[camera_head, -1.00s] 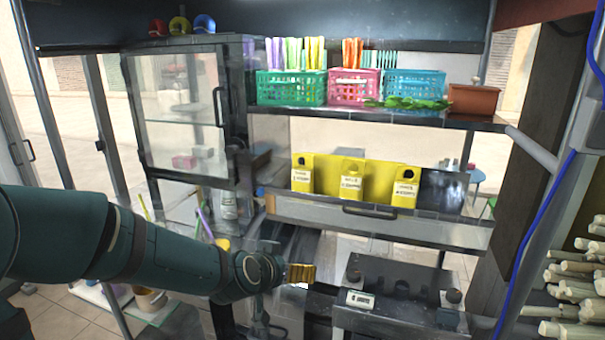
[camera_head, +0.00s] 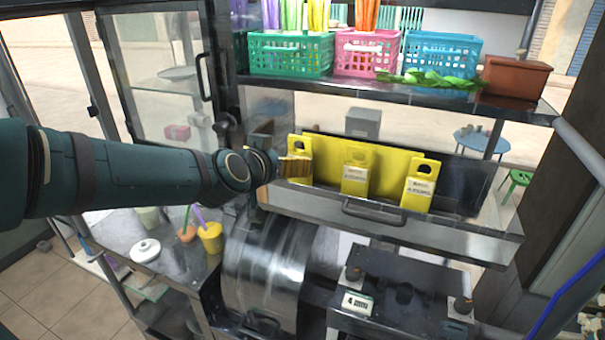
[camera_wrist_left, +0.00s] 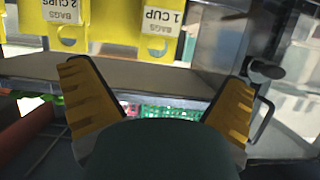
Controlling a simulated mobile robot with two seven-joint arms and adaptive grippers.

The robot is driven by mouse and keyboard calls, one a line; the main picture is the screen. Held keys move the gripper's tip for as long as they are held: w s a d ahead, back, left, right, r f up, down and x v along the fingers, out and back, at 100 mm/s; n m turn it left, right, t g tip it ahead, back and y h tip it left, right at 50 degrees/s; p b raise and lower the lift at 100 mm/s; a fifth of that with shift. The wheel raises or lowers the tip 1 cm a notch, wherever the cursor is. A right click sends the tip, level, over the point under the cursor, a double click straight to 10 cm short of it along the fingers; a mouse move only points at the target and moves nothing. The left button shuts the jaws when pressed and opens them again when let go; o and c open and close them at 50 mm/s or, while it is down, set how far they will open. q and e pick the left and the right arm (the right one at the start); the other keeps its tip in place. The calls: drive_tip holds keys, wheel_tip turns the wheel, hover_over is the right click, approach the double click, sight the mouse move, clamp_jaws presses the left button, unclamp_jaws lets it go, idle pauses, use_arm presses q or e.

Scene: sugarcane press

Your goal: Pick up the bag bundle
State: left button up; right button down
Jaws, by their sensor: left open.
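Three yellow bag bundles with white labels and a hole near the top stand in a row on the shelf: a left one (camera_head: 297,146), a middle one (camera_head: 357,168) and a right one (camera_head: 420,184). My left gripper (camera_head: 296,168) is in front of the left bundle and covers part of it. In the left wrist view, upside down, the bundle labelled "1 CUP" (camera_wrist_left: 160,18) and a neighbouring bundle (camera_wrist_left: 66,14) lie beyond the fingertips. The left gripper (camera_wrist_left: 160,82) is open and empty there, with a gap to the bundles. My right gripper is not in view.
The drawer-fronted shelf (camera_head: 440,232) has a handle. A glass cabinet (camera_head: 160,80) stands left. A metal drum (camera_head: 265,270) is below.

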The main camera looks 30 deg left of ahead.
sight(298, 154)
use_arm(q)
drive_tip(key=b+x, duration=0.1)
drive_tip(key=x, duration=0.5)
drive_tip(key=shift+f, duration=0.15)
drive_tip(key=shift+b+x, duration=0.6)
drive_tip(key=shift+x, duration=2.25)
drive_tip(key=shift+s, duration=0.1)
drive_tip(key=c, duration=1.1)
